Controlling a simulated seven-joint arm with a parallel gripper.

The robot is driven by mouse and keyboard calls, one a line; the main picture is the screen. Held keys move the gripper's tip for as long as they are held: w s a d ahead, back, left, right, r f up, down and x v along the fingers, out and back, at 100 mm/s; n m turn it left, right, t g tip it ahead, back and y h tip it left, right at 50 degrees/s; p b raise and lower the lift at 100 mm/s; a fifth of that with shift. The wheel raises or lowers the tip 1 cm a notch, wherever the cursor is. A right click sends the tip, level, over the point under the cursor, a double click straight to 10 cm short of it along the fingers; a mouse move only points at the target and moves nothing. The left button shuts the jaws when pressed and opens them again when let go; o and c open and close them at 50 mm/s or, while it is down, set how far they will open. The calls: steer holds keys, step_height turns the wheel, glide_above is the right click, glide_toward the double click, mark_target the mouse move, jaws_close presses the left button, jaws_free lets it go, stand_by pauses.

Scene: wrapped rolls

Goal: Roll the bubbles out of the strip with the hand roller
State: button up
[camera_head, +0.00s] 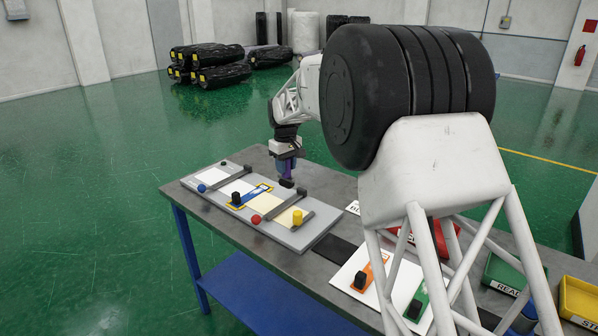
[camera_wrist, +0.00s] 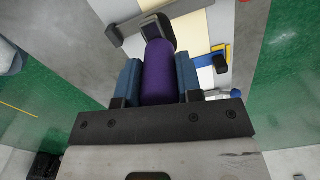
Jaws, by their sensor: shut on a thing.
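My gripper (camera_head: 287,167) is shut on the purple handle (camera_wrist: 158,72) of the hand roller, between two blue finger pads in the wrist view. The roller's dark head (camera_wrist: 154,30) shows beyond the handle; in the head view it is a small dark block (camera_head: 287,183) above or at the board's far edge. The strip seems to be the pale white and cream band (camera_head: 280,213) along the grey board (camera_head: 315,234). I cannot make out bubbles or tell whether the roller touches anything.
Grey bars (camera_head: 236,177) cross the board. A blue piece (camera_head: 253,195) with a yellow border and dark knob lies across its middle. Orange (camera_head: 372,274) and green tools lie right.

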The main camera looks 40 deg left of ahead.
steer(key=s+a+f, duration=0.1)
steer(key=s+a, duration=0.1)
steer(key=a, duration=1.4)
steer(key=shift+s+a+f, duration=0.15)
steer(key=shift+s+a, duration=0.15)
steer(key=shift+a, duration=0.1)
steer(key=shift+f, duration=0.1)
steer(key=shift+f, duration=3.4)
steer(key=shift+w+f, duration=0.55)
steer(key=shift+w, duration=3.05)
steer(key=shift+s, duration=3.65)
step_height(320, 180, up, 8)
steer(key=shift+w, duration=0.1)
